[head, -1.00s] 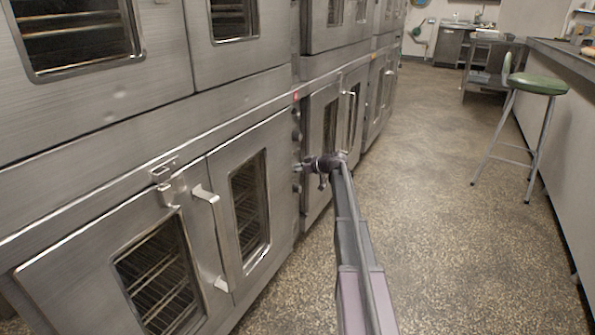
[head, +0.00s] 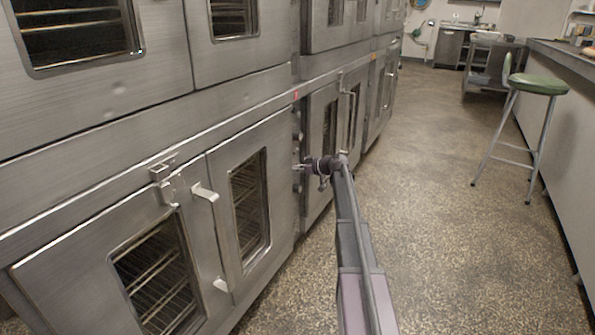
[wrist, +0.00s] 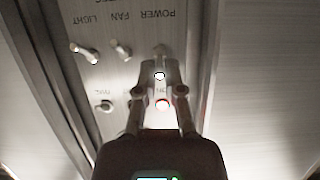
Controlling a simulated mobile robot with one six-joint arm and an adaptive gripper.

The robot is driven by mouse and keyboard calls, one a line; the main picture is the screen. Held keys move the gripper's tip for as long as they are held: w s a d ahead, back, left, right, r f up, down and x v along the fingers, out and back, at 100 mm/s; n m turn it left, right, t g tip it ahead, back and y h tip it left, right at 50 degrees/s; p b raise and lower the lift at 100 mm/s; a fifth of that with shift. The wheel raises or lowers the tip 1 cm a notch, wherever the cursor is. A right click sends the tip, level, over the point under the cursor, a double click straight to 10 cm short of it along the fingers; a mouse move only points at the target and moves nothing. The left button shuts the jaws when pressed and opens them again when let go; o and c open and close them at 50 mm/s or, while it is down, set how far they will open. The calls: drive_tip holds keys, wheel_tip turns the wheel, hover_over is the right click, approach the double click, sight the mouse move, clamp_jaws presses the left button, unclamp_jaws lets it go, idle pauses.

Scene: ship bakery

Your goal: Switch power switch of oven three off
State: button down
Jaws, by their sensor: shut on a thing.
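In the wrist view the control panel (wrist: 92,20) appears upside down, with the labels POWER, FAN and LIGHT. My gripper (wrist: 160,72) is shut on the power switch (wrist: 159,76), whose bright tip shows between the fingertips. In the head view my gripper (head: 303,167) reaches the narrow control strip at the right edge of the near lower steel oven (head: 170,235). The switch itself is too small to tell there.
The fan switch (wrist: 121,50) and light switch (wrist: 84,52) stand beside the power switch. Oven door handles (head: 212,235) stick out on the left. A green stool (head: 538,84) stands at right by the counter (head: 570,55). The speckled floor (head: 440,240) between is clear.

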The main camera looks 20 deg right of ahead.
drive_tip(key=t+y+b, duration=0.1)
drive_tip(key=b, duration=0.2)
drive_tip(key=f+t+y+b, duration=0.1)
drive_tip(key=t+b, duration=0.1)
drive_tip(key=b, duration=0.2)
drive_tip(key=f+t+y+b, duration=0.1)
drive_tip(key=t+b, duration=0.1)
drive_tip(key=b, duration=0.2)
drive_tip(key=shift+d+y, duration=0.2)
drive_tip(key=shift+y, duration=0.2)
drive_tip(key=shift+b, duration=0.5)
drive_tip(key=c, duration=0.8)
unclamp_jaws()
drive_tip(key=shift+o, duration=0.2)
drive_tip(key=shift+s, duration=0.1)
drive_tip(key=shift+s, duration=0.1)
